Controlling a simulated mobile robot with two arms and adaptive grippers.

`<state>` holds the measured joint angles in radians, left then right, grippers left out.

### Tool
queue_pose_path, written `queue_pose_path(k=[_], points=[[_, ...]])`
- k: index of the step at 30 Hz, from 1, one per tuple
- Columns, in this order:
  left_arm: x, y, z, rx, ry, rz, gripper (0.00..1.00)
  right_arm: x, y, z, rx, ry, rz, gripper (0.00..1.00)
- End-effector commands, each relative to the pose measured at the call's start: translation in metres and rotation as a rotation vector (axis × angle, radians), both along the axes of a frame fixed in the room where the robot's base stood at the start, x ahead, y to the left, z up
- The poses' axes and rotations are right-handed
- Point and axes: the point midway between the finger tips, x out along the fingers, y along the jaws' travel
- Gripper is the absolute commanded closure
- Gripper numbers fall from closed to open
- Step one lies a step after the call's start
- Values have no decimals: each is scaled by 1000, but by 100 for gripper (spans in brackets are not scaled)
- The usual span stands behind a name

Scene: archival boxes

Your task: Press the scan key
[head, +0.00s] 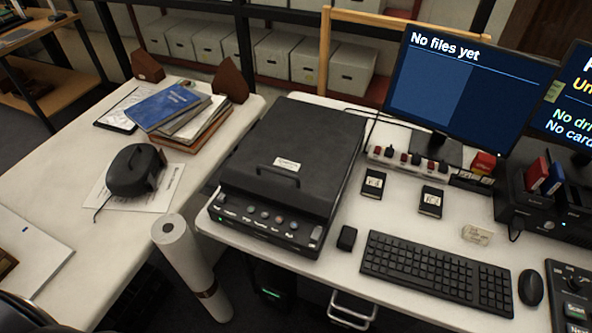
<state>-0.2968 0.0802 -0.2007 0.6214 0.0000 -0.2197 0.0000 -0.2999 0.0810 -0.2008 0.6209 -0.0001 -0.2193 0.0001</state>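A black flatbed scanner (298,155) with its lid down stands on the white desk, left of the keyboard. Its front panel (262,217) carries a row of small round buttons and a lighter key at the right end; their labels are too small to read surely. A dark control pad (562,290) is cut off at the lower right edge. It has a key (575,311) whose label looks like "Scan", and another labelled key below it, partly out of frame. Neither gripper is in view.
The monitor (468,85) reads "No files yet". A keyboard (436,272), a mouse (531,287) and a small black block (347,238) lie on the desk. A card-reader dock (550,215) stands at the right. A white paper roll (190,265) stands between the desks.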

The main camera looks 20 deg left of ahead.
Motion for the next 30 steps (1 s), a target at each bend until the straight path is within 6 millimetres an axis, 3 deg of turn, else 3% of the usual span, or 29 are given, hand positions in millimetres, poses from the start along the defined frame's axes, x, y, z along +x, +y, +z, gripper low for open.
queue_pose_path(k=[16, 30], points=[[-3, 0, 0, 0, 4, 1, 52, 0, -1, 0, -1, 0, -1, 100], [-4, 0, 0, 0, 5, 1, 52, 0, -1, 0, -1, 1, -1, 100]])
